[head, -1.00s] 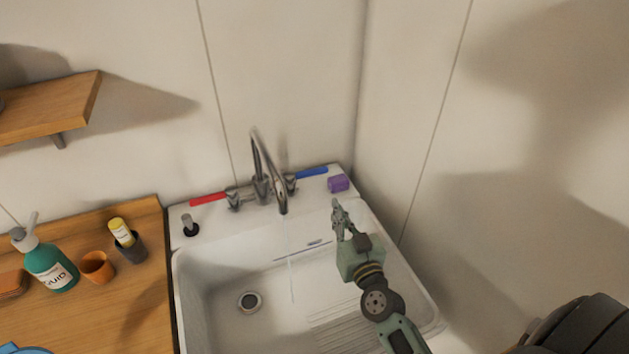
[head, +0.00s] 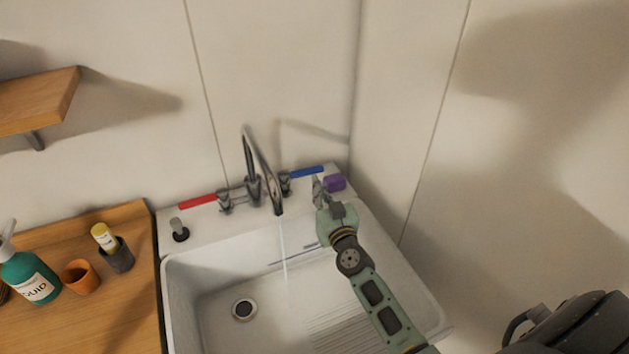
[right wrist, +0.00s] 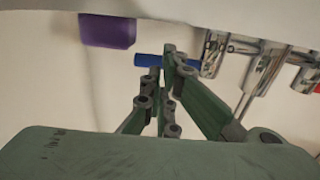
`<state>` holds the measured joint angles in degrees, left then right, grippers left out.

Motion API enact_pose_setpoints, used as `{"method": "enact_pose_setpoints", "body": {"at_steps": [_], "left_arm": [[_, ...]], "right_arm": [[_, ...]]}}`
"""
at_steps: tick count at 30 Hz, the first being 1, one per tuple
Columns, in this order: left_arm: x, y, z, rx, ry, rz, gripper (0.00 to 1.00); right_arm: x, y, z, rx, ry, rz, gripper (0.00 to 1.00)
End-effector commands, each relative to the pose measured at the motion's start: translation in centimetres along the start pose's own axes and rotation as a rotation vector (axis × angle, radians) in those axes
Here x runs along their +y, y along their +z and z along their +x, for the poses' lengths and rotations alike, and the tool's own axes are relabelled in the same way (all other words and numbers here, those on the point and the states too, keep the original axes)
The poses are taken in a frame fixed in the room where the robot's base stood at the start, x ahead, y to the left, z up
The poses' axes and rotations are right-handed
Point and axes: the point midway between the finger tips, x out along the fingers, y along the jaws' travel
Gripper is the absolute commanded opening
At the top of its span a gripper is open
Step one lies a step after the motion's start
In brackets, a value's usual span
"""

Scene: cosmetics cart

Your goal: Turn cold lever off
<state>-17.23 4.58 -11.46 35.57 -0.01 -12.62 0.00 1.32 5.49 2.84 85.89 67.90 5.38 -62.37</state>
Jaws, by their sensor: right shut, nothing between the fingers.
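The blue cold lever (head: 307,172) points to the right from its chrome base beside the faucet (head: 254,178). A thin stream of water (head: 284,250) falls from the spout into the sink. My right gripper (head: 316,181) is shut and empty, with its tips close to the front of the blue lever. In the right wrist view the fingers (right wrist: 162,62) overlap the blue lever (right wrist: 150,60); I cannot tell whether they touch it. The red lever (head: 198,201) points left on the other side. My left gripper is not in view.
A purple block (head: 334,182) sits on the sink ledge just right of my gripper. The white sink (head: 205,241) has a drain (head: 244,308). A wooden counter (head: 128,215) at left holds a soap bottle (head: 28,275) and cups. A wall stands close at right.

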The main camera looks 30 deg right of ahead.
Motion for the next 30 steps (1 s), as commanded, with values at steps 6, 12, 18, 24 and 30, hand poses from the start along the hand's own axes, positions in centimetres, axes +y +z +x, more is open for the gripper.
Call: {"method": "enact_pose_setpoints", "body": {"at_steps": [6,12,18,24,30], "left_arm": [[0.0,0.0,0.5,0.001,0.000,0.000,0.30],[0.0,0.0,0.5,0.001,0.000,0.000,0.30],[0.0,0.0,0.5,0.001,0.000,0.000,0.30],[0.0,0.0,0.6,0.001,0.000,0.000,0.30],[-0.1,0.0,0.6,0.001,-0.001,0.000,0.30]], "right_arm": [[0.0,0.1,2.9,0.001,0.000,0.000,0.00],[0.0,0.1,3.7,0.000,-0.001,0.000,0.00],[0.0,0.0,3.7,0.000,0.000,0.000,0.00],[0.2,0.0,4.7,0.001,0.000,-0.002,0.00],[0.2,0.0,5.4,0.001,-0.001,-0.001,0.00]]}}
